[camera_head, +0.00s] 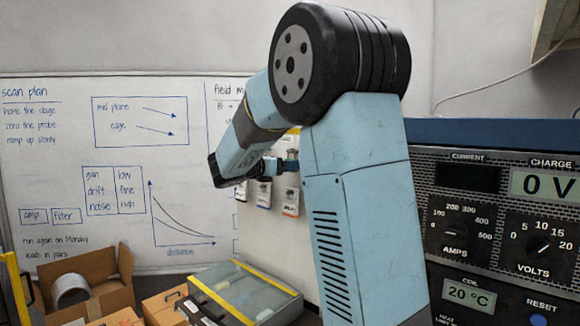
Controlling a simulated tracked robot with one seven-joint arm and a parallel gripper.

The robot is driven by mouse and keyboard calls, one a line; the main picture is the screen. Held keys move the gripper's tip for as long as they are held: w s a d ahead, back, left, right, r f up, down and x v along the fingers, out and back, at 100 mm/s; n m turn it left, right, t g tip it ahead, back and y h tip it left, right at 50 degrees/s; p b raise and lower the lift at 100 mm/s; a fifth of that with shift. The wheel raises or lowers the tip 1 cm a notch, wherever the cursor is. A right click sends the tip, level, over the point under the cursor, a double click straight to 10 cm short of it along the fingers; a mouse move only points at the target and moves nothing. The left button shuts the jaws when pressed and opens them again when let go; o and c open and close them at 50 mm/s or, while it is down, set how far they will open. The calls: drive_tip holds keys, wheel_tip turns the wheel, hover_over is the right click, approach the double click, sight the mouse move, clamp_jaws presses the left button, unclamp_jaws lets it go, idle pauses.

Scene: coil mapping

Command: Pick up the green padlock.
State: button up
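I cannot make out a green padlock. Small items with white, red and blue labels (290,203) hang on a pale board behind my arm, too small to tell what each is. A grey case (215,290) with a clear lid and yellow edges stands below, with blurred pale, blue and yellow shapes inside. My arm folds down to the left in front of the whiteboard.
A power supply (500,215) with dials and displays fills the right side. An open cardboard box (110,280) with a grey ring (70,290) stands at lower left. Smaller cardboard boxes (163,305) stand between it and the case. A whiteboard (60,180) covers the back wall.

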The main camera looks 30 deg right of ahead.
drive_tip(key=shift+x, duration=0.85)
drive_tip(key=c, duration=1.2)
